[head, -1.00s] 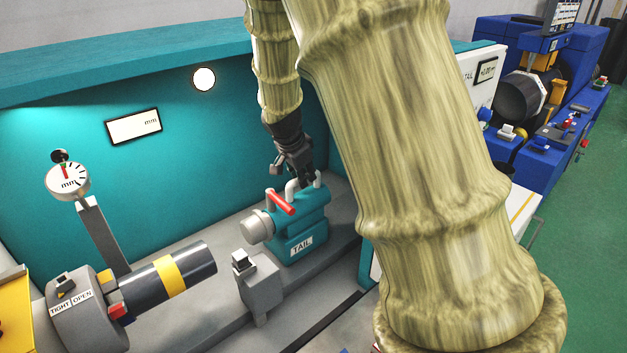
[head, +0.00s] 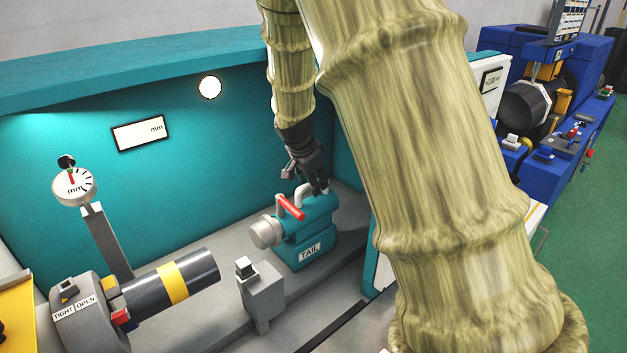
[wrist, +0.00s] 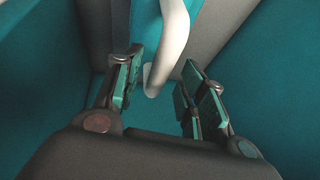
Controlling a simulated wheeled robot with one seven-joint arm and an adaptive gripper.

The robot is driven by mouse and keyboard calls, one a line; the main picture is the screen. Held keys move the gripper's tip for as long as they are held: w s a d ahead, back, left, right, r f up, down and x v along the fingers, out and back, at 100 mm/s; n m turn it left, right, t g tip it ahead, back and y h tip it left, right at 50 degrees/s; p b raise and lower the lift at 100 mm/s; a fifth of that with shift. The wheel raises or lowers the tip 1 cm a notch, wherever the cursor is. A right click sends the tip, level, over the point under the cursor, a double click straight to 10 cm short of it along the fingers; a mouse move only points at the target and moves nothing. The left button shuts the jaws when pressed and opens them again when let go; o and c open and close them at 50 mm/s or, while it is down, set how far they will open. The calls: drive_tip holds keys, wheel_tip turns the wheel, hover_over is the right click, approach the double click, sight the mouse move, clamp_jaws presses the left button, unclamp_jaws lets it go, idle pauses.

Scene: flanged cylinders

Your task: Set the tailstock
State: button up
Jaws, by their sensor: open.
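The teal tailstock (head: 306,231), labelled TAIL, stands on the grey bed. It has a grey round nose (head: 266,231) on its left, a red lever (head: 290,207) and a pale curved handle (head: 302,192) on top. My gripper (head: 318,186) is just above the handle, pointing down. In the wrist view my gripper (wrist: 155,92) is open, and the pale handle (wrist: 172,45) runs between its fingers. I cannot tell whether the fingers touch it. The handle's far end is partly hidden by my gripper in the head view.
A dark cylinder with a yellow band (head: 171,282) sits in the chuck (head: 88,322) at the left, apart from the tailstock. A grey post (head: 261,292) stands in front of the tailstock. A dial gauge (head: 74,186) stands at the left. The teal back wall (head: 190,150) rises behind.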

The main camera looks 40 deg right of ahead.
drive_tip(key=v, duration=1.2)
drive_tip(key=shift+d, duration=0.15)
